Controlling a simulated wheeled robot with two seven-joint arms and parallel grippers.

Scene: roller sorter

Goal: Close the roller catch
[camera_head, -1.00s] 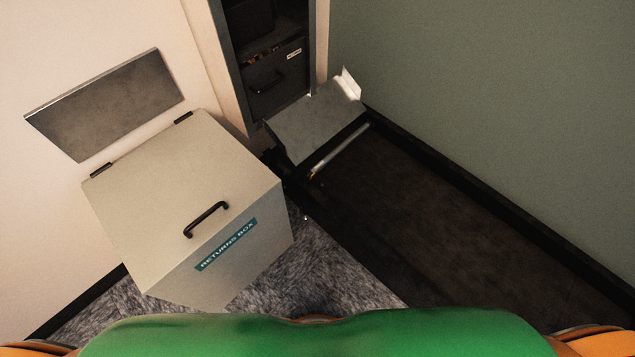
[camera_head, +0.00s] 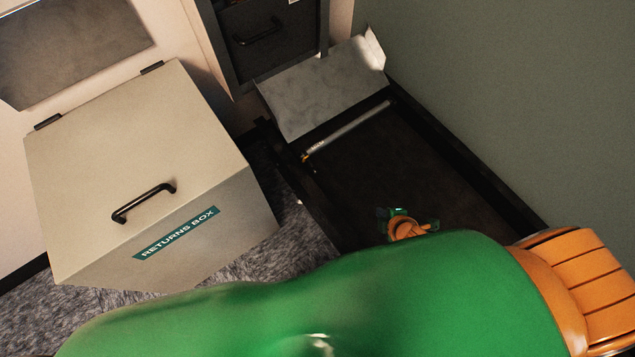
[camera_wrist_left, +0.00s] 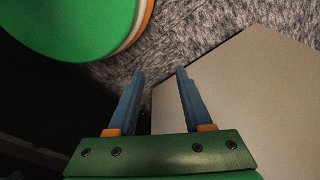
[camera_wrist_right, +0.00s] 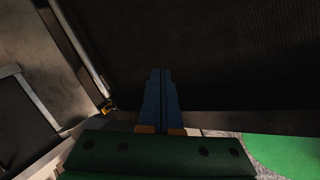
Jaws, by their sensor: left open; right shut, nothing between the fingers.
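A silver roller (camera_head: 350,129) lies across the dark belt just in front of the grey metal chute plate (camera_head: 325,85). At its left end is a small yellow part (camera_head: 306,157), which may be the catch; it is too small to tell if it is open or shut. In the right wrist view the yellow part (camera_wrist_right: 108,104) is left of my right gripper (camera_wrist_right: 161,76). That gripper is shut and empty over the belt; in the head view it (camera_head: 394,212) is below and right of the roller. My left gripper (camera_wrist_left: 160,76) is open and empty beside the returns box.
The beige returns box (camera_head: 130,165), with a black handle (camera_head: 144,203), stands at the left. A dark cabinet with a handled drawer (camera_head: 265,45) is behind the plate. A green wall (camera_head: 520,100) bounds the right. The belt (camera_head: 390,170) is bare.

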